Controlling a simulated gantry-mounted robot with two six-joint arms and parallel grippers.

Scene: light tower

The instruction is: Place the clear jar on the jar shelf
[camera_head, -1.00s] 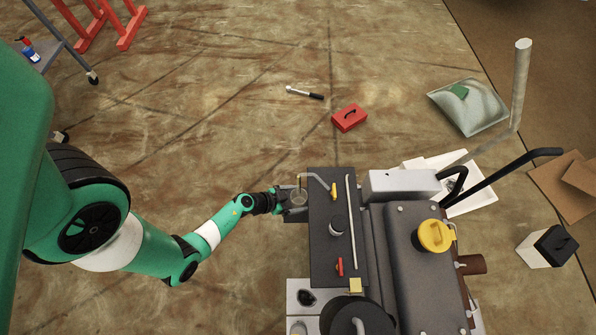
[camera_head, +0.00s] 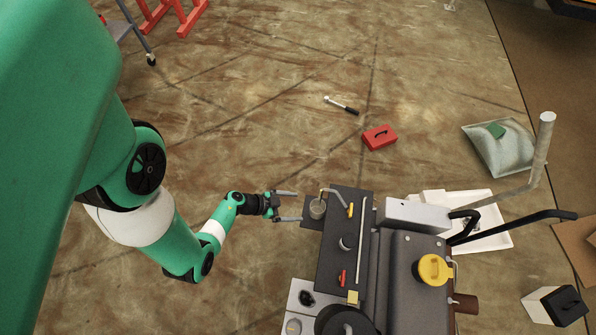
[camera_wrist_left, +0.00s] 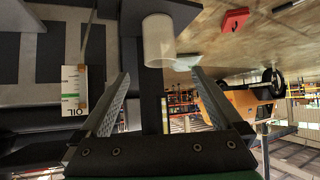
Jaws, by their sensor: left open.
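The clear jar (camera_head: 317,209) stands on a small dark shelf (camera_head: 309,223) that juts from the left side of the dark panel. In the left wrist view, which is upside down, the clear jar (camera_wrist_left: 158,42) rests upright on the dark shelf surface (camera_wrist_left: 150,8). My left gripper (camera_head: 298,206) is open and empty, its two fingers spread to the left of the jar and pointing at it. In the left wrist view the jar is beyond the open fingers (camera_wrist_left: 160,85), apart from them. My right gripper is not in view.
The dark panel (camera_head: 338,262) carries a yellow-handled lever, a red handle and a knob. The grey engine housing with a yellow cap (camera_head: 433,269) is to its right. The floor left of the shelf is clear.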

